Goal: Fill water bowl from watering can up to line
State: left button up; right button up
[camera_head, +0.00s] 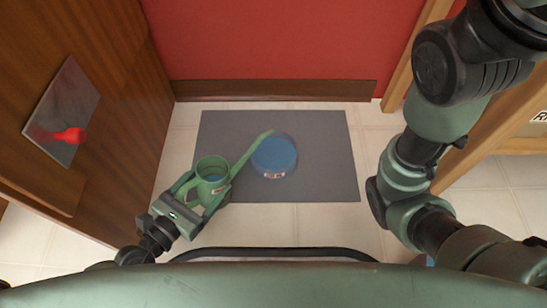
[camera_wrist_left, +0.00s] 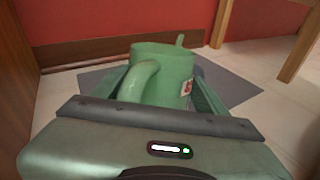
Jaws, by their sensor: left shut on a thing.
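A green watering can (camera_head: 212,170) is held upright by my left gripper (camera_head: 190,196), which is shut on it. Its spout points up and right, and the spout tip is at the upper left rim of the blue bowl (camera_head: 273,155). My right gripper is out of view.
A red wall with a brown skirting board (camera_head: 275,90) is behind. My right arm is at the right. The mat's right side is clear.

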pick_arm(q)
notch_tip(320, 180, down, 2)
jog(key=shift+w+d+f+t+h+b, duration=0.2)
jog(key=shift+t+h+b, duration=0.2)
jog(key=shift+t+h, duration=0.15)
jog(key=shift+s+f, duration=0.1)
jog(key=shift+f, duration=0.15)
jog(key=shift+r, duration=0.15)
notch_tip(320, 180, up, 5)
jog(key=p, duration=0.4)
